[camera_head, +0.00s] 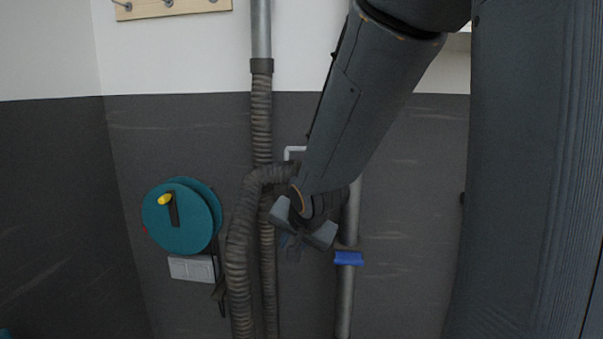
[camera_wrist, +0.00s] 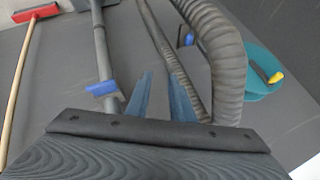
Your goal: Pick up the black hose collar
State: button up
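A dark collar (camera_head: 262,66) sits high on the wall, where a grey pipe meets a ribbed hose. It is the only collar I can make out, and I cannot pick it out in the wrist view. My gripper (camera_head: 297,236) is well below it and to its right, in front of the ribbed hoses. In the wrist view my gripper (camera_wrist: 160,82) shows two blue-grey fingers apart, with nothing visible between them.
A thick ribbed hose (camera_head: 238,250) bends down left of my gripper. A grey pipe with a blue handle (camera_head: 349,258) is to its right. A teal reel (camera_head: 181,218) and a pale wall box (camera_head: 192,268) are left. A red-headed broom (camera_wrist: 35,13) shows in the wrist view.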

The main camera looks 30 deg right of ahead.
jog(key=w+d+r+m+t, duration=0.3)
jog(key=w+d+r+m, duration=0.2)
jog(key=r, duration=0.3)
jog(key=m+t+h, duration=0.2)
jog(key=m+t, duration=0.3)
jog(key=m, duration=0.1)
send_near(302, 148)
jog(key=w, duration=0.3)
jog(key=x, duration=0.4)
jog(key=p+x, duration=0.1)
jog(key=x, duration=0.1)
jog(key=shift+d+f, duration=0.25)
jog(key=shift+d, duration=0.05)
jog(key=shift+d+f+p+x, duration=0.15)
jog(key=shift+p+x, duration=0.5)
jog(key=shift+x, duration=0.65)
jog(key=shift+d+f+p+x, duration=0.15)
jog(key=shift+p+x, duration=0.45)
jog(key=shift+x, duration=0.7)
jog(key=shift+s, duration=0.1)
grip_shut()
